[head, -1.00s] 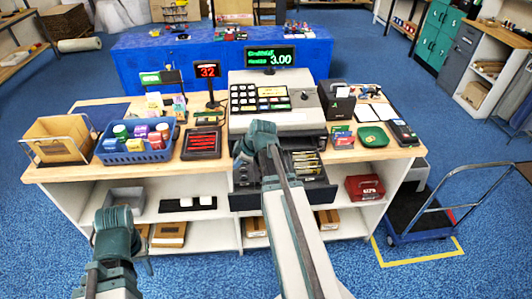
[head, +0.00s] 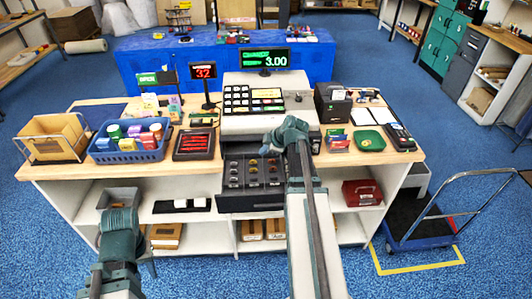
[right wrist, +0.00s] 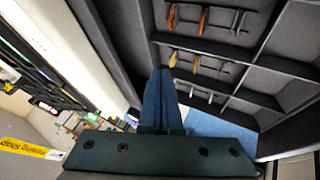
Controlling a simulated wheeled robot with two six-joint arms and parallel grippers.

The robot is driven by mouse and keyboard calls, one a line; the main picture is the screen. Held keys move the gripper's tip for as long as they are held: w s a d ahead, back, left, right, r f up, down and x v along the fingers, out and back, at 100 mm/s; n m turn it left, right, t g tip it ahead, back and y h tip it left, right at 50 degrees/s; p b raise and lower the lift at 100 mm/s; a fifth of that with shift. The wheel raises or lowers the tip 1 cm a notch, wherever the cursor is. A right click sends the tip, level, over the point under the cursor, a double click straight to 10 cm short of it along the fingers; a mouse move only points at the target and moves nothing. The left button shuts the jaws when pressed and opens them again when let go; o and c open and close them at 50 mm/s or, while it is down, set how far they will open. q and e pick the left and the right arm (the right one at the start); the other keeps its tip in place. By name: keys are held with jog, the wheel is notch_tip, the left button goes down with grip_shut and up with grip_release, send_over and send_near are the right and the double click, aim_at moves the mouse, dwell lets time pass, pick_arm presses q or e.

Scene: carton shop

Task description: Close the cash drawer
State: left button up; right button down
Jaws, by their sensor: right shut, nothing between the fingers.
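The cash drawer (head: 250,204) sticks out open from under the cash register (head: 240,124). My right gripper (head: 272,138) is over the back part of the drawer, near the register's front. Its fingers (right wrist: 162,98) are shut and empty; I cannot tell whether they touch the drawer. My left gripper (head: 120,216) is low in front of the counter, away from the drawer; its fingers are hidden.
On the counter (head: 200,168) stand a blue basket (head: 128,156), a wooden box (head: 52,138), a tray of red pens (head: 194,144), a black printer (head: 332,102) and a green dish (head: 372,141). A hand cart (head: 410,230) stands on the floor at right.

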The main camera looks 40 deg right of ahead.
aim_at(257, 163)
jog(key=b+x, duration=0.5)
jog(key=x, duration=0.2)
jog(key=shift+d+f, duration=0.1)
jog(key=shift+f, duration=0.05)
jog(key=shift+w, duration=0.1)
